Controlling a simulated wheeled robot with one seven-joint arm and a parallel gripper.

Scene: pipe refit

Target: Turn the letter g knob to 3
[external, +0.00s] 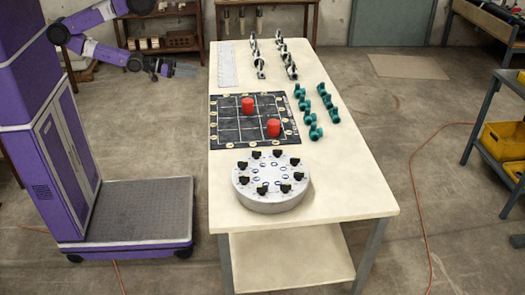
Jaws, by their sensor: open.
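A round grey drum (271,204) stands on the near end of the table, with a ring of several black knobs (241,165) on its top. Blue ring-shaped marks lie inside the ring of knobs. The letters and numbers are too small to read, so I cannot tell which knob is g or where it points. My gripper (184,70) is open and empty, off the table's far left side, well away from the drum and above it.
The table (345,190) also holds a black grid board (228,125) with two red cylinders (273,127), several green dumbbell-shaped parts (315,131), black-and-white fittings (260,68) and a pale perforated strip (227,66). The table's near right is clear. A shelf with yellow bins (503,140) stands at right.

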